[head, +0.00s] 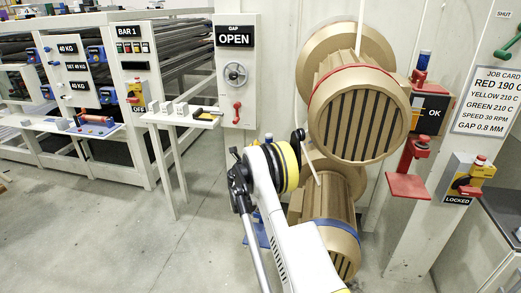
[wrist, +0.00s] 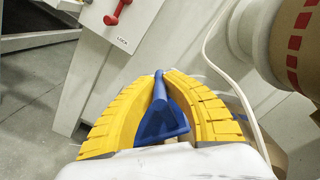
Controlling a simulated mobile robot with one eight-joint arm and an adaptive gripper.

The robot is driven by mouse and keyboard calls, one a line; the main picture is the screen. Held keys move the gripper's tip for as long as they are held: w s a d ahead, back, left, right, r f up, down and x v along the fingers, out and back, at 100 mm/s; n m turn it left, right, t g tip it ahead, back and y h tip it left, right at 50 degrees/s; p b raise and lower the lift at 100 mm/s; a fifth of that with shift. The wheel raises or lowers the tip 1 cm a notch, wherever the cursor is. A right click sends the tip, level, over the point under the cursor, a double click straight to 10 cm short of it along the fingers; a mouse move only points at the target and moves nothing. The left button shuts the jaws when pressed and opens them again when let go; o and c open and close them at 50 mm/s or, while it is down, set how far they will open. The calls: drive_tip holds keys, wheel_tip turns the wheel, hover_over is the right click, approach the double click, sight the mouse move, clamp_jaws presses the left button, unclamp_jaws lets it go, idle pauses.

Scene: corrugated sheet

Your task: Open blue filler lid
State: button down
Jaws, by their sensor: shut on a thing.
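In the wrist view, my gripper (wrist: 165,76) has its two yellow ridged fingers closed around a blue part, the blue filler lid (wrist: 160,122). It has a narrow blue stem between the fingertips and a wider angular blue piece nearer the camera. I cannot make out a hinge or an opening under it. In the head view, blue parts (head: 261,236) show low behind my arm, mostly hidden. My fingertips are hidden in that view.
Large gold ribbed drums, one with a red band (head: 355,110) and one with a blue band (head: 335,235), stand right of my arm. A white cable hangs in front of them. A GAP panel (head: 236,75) with a red lever is behind. Open floor lies at left.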

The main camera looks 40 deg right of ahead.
drive_tip(key=shift+w+a+f, duration=0.1)
drive_tip(key=shift+w+a, duration=1.25)
drive_tip(key=shift+w, duration=0.25)
drive_tip(key=c, duration=1.4)
unclamp_jaws()
drive_tip(key=v, duration=1.2)
drive_tip(key=shift+s, duration=0.1)
